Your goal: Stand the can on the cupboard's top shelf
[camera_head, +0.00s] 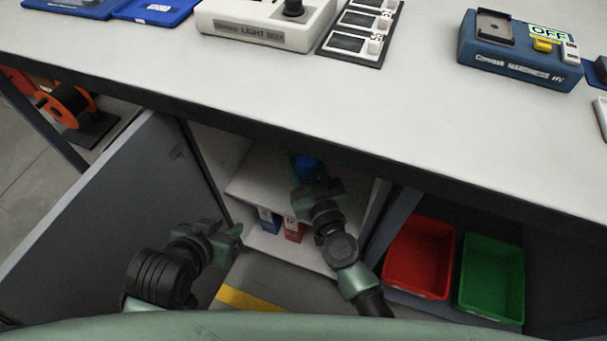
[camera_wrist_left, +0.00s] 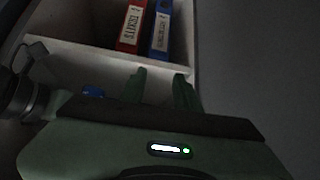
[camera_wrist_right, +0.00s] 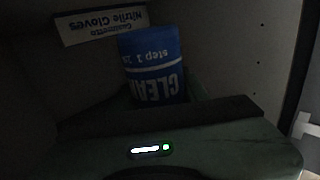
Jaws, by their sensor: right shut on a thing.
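The blue can (camera_head: 306,166) is inside the open cupboard, at its top shelf (camera_head: 256,190). My right gripper (camera_head: 308,182) reaches into the cupboard and is shut on the can. In the right wrist view the can (camera_wrist_right: 152,65) shows its "CLEAN" label upside down, and the fingers are mostly hidden. I cannot tell whether the can's base touches the shelf. My left gripper (camera_head: 232,234) is empty and open in front of the cupboard, beside the door; its two parted fingers (camera_wrist_left: 160,90) show in the left wrist view.
The cupboard door (camera_head: 100,215) stands open to the left. Blue and red binders (camera_head: 293,230) stand on the lower shelf. A box marked Nitrile Gloves (camera_wrist_right: 100,24) is behind the can. Red (camera_head: 420,258) and green (camera_head: 492,278) bins sit right of the cupboard. The worktop (camera_head: 300,100) overhangs it.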

